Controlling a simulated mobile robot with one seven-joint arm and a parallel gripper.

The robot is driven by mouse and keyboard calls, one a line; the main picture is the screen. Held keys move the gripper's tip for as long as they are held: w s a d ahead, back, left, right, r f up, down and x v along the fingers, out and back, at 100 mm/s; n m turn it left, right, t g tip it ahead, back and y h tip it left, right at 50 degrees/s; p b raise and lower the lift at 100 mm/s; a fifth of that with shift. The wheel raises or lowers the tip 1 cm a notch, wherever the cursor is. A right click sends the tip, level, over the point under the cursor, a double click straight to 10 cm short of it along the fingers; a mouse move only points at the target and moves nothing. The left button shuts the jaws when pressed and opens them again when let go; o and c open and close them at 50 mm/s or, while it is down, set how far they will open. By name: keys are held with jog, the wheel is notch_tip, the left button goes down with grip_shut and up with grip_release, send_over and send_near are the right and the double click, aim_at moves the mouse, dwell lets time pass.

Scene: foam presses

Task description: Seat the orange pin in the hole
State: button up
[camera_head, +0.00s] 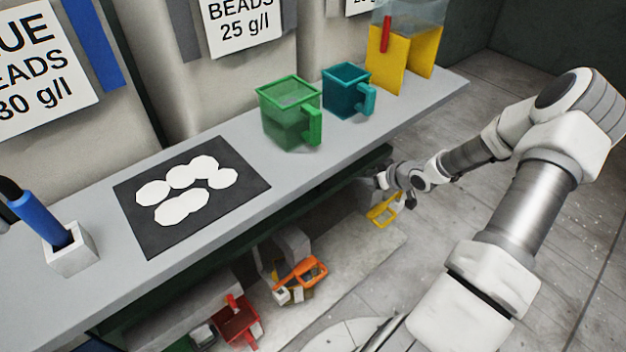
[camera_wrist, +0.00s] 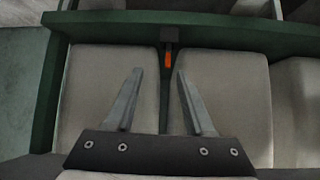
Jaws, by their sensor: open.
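In the wrist view a small orange piece, which looks like the orange pin (camera_wrist: 168,60), sits upright under a dark block (camera_wrist: 169,36), in front of the dark gap between two pale panels. My gripper (camera_wrist: 160,72) is open, with its two fingers spread either side of the line to the pin. The pin lies beyond the fingertips, and nothing is between them. In the head view my gripper (camera_head: 372,184) is low at the front edge of the grey counter, partly hidden by its own wrist. I cannot make out the hole or the pin in the head view.
The grey counter (camera_head: 345,146) carries a green jug (camera_head: 288,115), a teal jug (camera_head: 345,92), a yellow stand (camera_head: 388,68) and a black mat (camera_head: 150,235) with white discs. Below are a red container (camera_head: 235,322), an orange-handled item (camera_head: 312,270) and a yellow handle (camera_head: 383,213).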

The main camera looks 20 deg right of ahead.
jog(key=shift+n+t+y, duration=0.5)
jog(key=shift+t+y, duration=0.1)
jog(key=shift+s+a+b+x, duration=0.15)
jog(key=shift+b+x, duration=1.2)
jog(key=shift+x, duration=2)
jog(key=shift+a+b+x, duration=0.2)
jog(key=shift+b+x, duration=1.1)
jog(key=shift+x, duration=2)
jog(key=shift+s+a+b+x, duration=0.15)
jog(key=shift+b+x, duration=1.2)
jog(key=shift+x, duration=2)
grip_shut()
